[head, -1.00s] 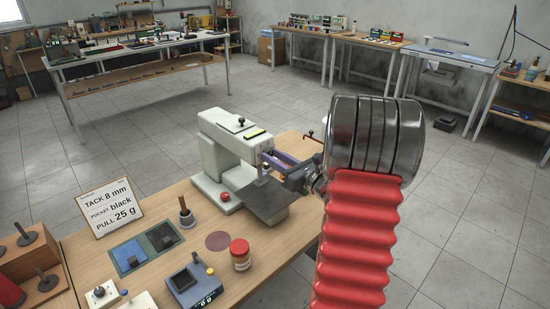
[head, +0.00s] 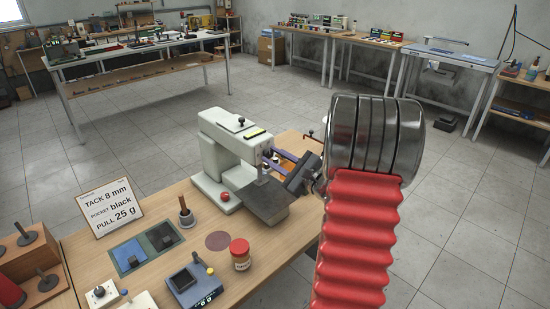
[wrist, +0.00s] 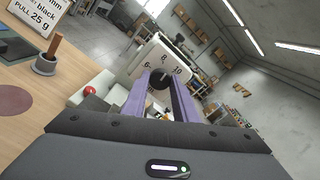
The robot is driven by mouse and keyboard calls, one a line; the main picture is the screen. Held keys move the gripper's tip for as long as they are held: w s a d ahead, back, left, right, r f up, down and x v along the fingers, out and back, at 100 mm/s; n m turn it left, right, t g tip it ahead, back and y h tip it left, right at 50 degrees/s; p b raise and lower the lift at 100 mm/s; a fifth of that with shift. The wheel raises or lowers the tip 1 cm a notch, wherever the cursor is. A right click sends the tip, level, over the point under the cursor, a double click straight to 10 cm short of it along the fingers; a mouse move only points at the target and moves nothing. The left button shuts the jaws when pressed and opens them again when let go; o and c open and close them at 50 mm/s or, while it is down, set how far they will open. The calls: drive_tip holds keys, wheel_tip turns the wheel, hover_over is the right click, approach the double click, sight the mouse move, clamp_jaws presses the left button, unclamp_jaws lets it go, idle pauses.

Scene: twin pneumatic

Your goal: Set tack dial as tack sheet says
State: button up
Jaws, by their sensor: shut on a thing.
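The tack sheet (head: 110,206) stands on the bench at left and reads TACK 8 mm, POCKET black, PULL 25 g. The white sewing-type machine (head: 222,150) stands at the bench's back edge. My gripper's purple fingers (wrist: 160,88) are shut on the dark tack dial knob (wrist: 159,76) in front of that face. In the head view my gripper (head: 270,156) reaches the machine's right end from the right. The knob's pointer mark cannot be made out.
A red button (head: 224,197) sits on the machine's base. A grey plate (head: 265,205) lies below my gripper.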

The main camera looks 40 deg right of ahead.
drive_tip(key=n, duration=0.4)
drive_tip(key=shift+a, duration=0.1)
drive_tip(key=shift+n, duration=0.3)
drive_tip(key=shift+f, duration=0.1)
drive_tip(key=o, duration=1.1)
drive_tip(key=shift+c, duration=0.2)
drive_tip(key=shift+s, duration=0.1)
drive_tip(key=s, duration=1.3)
drive_tip(key=shift+s+d, duration=0.25)
drive_tip(key=shift+s, duration=0.05)
